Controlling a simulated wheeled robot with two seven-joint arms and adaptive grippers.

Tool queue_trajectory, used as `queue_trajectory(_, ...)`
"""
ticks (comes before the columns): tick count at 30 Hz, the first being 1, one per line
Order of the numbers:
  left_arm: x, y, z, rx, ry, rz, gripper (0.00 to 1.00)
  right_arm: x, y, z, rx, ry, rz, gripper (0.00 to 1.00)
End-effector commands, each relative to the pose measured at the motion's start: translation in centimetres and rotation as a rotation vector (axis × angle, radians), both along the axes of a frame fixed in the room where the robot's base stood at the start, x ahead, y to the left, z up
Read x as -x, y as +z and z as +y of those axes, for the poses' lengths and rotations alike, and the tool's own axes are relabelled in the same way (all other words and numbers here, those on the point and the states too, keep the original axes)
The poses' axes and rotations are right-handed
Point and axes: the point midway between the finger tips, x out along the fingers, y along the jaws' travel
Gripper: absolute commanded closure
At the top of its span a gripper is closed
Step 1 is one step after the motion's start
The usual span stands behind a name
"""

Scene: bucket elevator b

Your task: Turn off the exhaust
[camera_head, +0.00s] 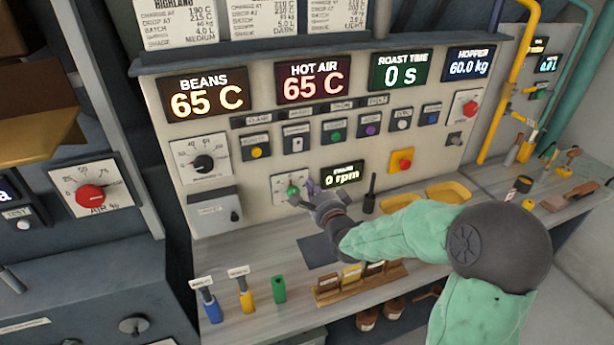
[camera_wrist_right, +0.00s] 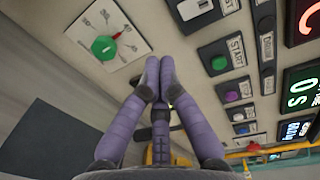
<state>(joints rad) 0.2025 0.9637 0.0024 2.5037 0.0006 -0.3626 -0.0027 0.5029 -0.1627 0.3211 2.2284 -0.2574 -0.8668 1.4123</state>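The green knob (camera_head: 293,190) sits on a white dial plate on the upright panel, left of a small display that reads 0 rpm; the small label over that display is hard to read. In the right wrist view the green knob (camera_wrist_right: 104,47) has a small red pointer and its plate bears printed marks. My right gripper (camera_head: 312,189) is just right of the knob, in front of the panel. In the right wrist view its purple fingers (camera_wrist_right: 159,72) come together at the tips with nothing between them, apart from the knob. My left gripper is not in view.
A black dial (camera_head: 204,163) and a grey box (camera_head: 214,212) are left of the knob. Labelled buttons (camera_head: 334,135) line the panel above. A red-and-yellow switch (camera_head: 402,160) is to the right. Tools and yellow trays (camera_head: 447,192) occupy the worktop below.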

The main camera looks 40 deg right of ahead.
Motion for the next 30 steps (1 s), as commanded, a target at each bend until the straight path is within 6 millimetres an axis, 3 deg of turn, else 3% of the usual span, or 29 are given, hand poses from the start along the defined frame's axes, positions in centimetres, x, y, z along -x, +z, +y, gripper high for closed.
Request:
queue_trajectory(7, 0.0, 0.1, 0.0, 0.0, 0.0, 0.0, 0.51, 2.2, -0.4, 0.7, 0.0, 0.0, 0.001, 1.0)
queue_trajectory(26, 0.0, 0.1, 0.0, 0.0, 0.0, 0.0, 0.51, 2.4, -0.4, 0.7, 0.0, 0.0, 0.001, 1.0)
queue_trajectory(30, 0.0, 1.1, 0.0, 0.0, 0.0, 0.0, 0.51, 2.4, 0.6, 0.7, 0.0, 0.0, 0.0, 1.0)
